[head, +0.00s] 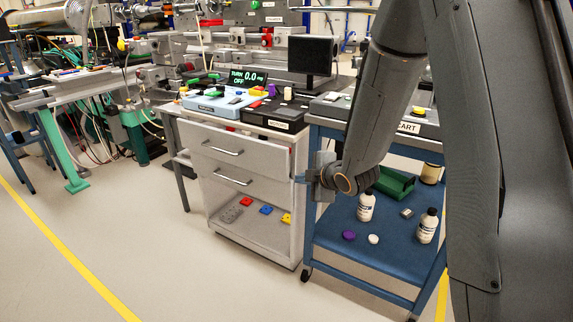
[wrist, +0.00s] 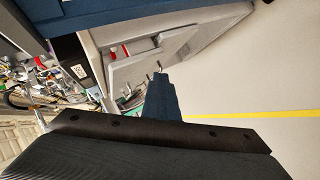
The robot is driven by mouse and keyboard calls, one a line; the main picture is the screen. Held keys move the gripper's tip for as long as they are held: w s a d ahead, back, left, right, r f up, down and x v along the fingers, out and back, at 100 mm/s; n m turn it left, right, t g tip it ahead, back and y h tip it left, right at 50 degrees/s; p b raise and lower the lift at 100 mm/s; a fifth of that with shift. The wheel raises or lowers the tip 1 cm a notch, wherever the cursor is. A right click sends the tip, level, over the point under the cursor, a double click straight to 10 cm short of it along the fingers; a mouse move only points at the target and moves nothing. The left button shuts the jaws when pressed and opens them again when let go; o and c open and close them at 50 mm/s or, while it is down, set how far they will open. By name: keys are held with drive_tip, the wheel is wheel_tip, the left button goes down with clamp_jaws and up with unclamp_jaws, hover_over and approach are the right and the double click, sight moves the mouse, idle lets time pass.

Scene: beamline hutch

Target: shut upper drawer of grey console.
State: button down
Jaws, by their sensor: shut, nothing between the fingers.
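The grey console (head: 252,222) stands left of centre in the head view. Its upper drawer (head: 262,157) looks pulled out, its front standing forward of the lower drawer (head: 262,190). The upper drawer has a bar handle (head: 222,151). My gripper (head: 299,179) is shut and empty at the console's right side, pointing left. In the wrist view the shut fingers (wrist: 160,92) point toward a light grey drawer (wrist: 140,68) with a red item inside. I cannot tell whether the fingertips touch it.
A blue cart (head: 335,240) stands close on the right, with bottles and a green tray (head: 394,182) on its shelves. The console's open bottom shelf (head: 262,232) holds small coloured blocks. A monitor (head: 310,55) stands behind. The floor in front is clear.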

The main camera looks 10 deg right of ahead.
sight(286, 166)
drive_tip(key=w+a+n+t+y, duration=0.1)
drive_tip(key=w+n+y, duration=0.1)
drive_tip(key=w, duration=0.1)
drive_tip(key=w+a+f+n+t+y+p, duration=0.1)
drive_tip(key=w+n+y, duration=0.1)
drive_tip(key=w+n, duration=0.1)
drive_tip(key=w+a+n+t+y, duration=0.1)
drive_tip(key=w+a+n+y, duration=0.1)
drive_tip(key=w, duration=0.1)
drive_tip(key=shift+f+t+y, duration=0.2)
drive_tip(key=shift+t+y, duration=0.1)
drive_tip(key=shift+y, duration=0.1)
drive_tip(key=shift+w+d, duration=0.3)
drive_tip(key=shift+w, duration=0.2)
